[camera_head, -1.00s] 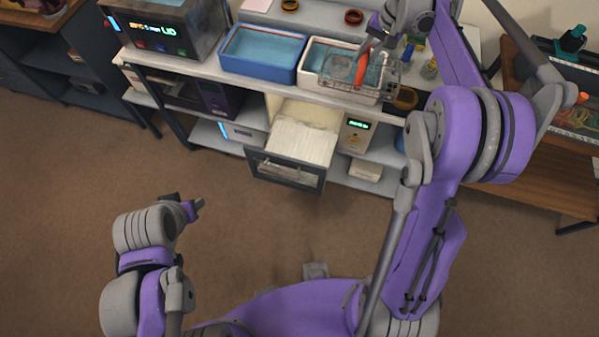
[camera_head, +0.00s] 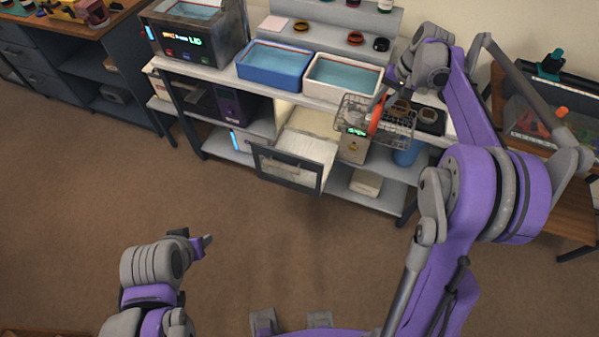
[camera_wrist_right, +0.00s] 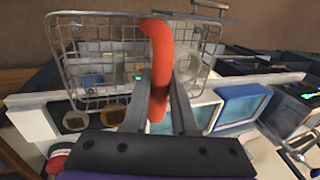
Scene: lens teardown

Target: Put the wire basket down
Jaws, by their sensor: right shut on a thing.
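The wire basket (camera_head: 404,122) is a grey mesh box with an orange handle (camera_head: 376,116). My right gripper (camera_head: 384,102) is shut on that handle. The basket hangs at the bench's front edge, right of and in front of the white tray. In the right wrist view the basket (camera_wrist_right: 92,88) spans the top, with the orange handle (camera_wrist_right: 157,40) between my right fingers (camera_wrist_right: 160,88). A pale round shape shows at the basket's right side there; I cannot tell whether it is inside. My left gripper (camera_head: 204,243) is low over the floor, away from the bench; its jaw opening is unclear.
A blue tray (camera_head: 274,80) and a white tray (camera_head: 341,96) of liquid stand on the bench. A machine with a lit display (camera_head: 180,42) stands left. A dark pad with a round part (camera_head: 429,116) lies right of the basket.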

